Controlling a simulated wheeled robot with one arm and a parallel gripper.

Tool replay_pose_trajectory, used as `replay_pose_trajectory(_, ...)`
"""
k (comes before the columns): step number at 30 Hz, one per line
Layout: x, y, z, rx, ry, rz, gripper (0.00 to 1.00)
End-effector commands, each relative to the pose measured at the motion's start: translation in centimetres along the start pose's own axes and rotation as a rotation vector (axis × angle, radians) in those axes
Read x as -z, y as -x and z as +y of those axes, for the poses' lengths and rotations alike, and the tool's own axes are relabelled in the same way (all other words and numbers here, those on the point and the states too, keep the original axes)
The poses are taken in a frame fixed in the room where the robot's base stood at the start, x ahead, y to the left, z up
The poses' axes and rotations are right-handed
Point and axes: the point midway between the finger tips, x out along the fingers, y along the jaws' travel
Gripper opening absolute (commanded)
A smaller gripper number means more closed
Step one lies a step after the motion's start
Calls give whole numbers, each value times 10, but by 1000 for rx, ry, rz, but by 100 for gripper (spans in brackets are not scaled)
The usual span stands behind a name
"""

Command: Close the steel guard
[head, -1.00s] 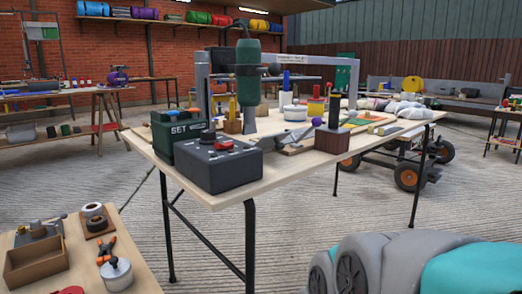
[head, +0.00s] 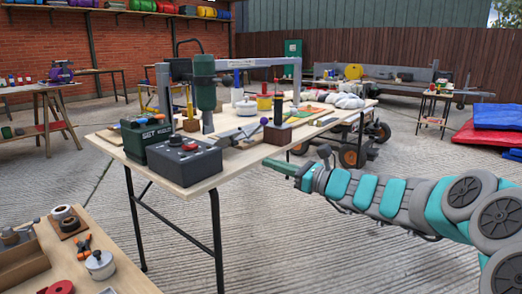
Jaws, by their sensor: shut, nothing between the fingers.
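The worktable (head: 120,139) holds a grey steel frame (head: 245,64) that spans its back. A green tool (head: 204,82) stands upright at the frame's left. A flat grey metal piece (head: 236,135) lies low on the tabletop, with a purple ball knob (head: 264,121) at its right end. It may be the steel guard; its hinge and how far it is open cannot be told at this size. My gripper (head: 272,163) is shut and empty. It points left, just off the table's front edge, below and right of the knob, and touches nothing visible.
A black control box (head: 184,163) with a red button and a green SET box (head: 147,137) stand at the table's left corner. A dark post on a wooden block (head: 277,134) stands right of the knob. Open floor lies in front.

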Motion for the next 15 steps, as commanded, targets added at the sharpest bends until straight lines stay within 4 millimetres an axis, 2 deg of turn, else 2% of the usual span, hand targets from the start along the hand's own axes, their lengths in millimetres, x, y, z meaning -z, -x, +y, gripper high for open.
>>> replay_pose_trajectory(1, -1, 0, -8, 16, -20, -9, 0)
replay_pose_trajectory(5, -2, -7, -12, 24, -31, -15, 0)
replay_pose_trajectory(15, -1, -64, -11, 21, -27, -13, 0)
